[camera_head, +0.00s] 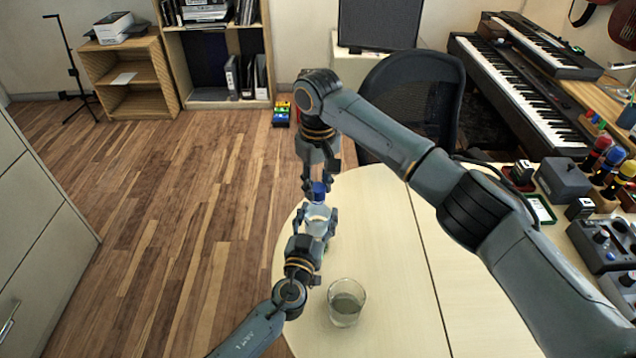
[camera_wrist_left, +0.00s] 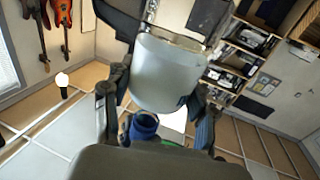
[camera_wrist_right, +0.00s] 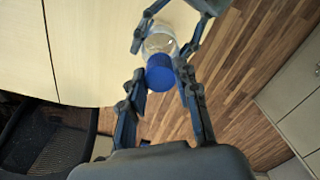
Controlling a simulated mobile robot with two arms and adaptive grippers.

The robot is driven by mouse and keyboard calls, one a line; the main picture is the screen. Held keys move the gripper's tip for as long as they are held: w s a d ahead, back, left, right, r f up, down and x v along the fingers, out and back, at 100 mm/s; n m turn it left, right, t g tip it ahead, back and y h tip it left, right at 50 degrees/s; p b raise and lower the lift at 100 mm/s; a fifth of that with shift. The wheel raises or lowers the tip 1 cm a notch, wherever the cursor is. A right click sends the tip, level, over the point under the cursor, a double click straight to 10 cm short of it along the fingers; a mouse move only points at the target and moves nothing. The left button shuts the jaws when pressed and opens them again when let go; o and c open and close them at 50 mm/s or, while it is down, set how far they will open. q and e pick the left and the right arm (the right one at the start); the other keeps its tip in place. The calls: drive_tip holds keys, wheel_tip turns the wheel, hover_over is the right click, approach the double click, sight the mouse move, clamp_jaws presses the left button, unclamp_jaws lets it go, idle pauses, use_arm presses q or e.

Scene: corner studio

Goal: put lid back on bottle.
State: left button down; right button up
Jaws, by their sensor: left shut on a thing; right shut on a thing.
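The blue lid (camera_head: 318,191) is at the bottle's mouth. My right gripper (camera_head: 319,186) comes from above and is shut on the lid. In the right wrist view the lid (camera_wrist_right: 160,73) lies between its fingertips and lines up with the bottle (camera_wrist_right: 160,42). I cannot tell whether the lid touches the neck. In the left wrist view a blue part (camera_wrist_left: 143,126) shows, mostly hidden.
A glass (camera_head: 346,302) with some liquid stands on the pale table (camera_head: 390,260), right of my left gripper. The table's middle is otherwise clear. A black chair (camera_head: 425,95) is behind the table.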

drive_tip(key=m, duration=0.4)
drive_tip(key=shift+a+m, duration=0.15)
drive_tip(key=shift+m, duration=0.15)
drive_tip(key=m, duration=1.1)
drive_tip(key=shift+f, duration=0.1)
drive_tip(key=m, duration=1.1)
drive_tip(key=shift+m, duration=0.3)
drive_tip(key=m, duration=0.3)
drive_tip(key=o, duration=0.7)
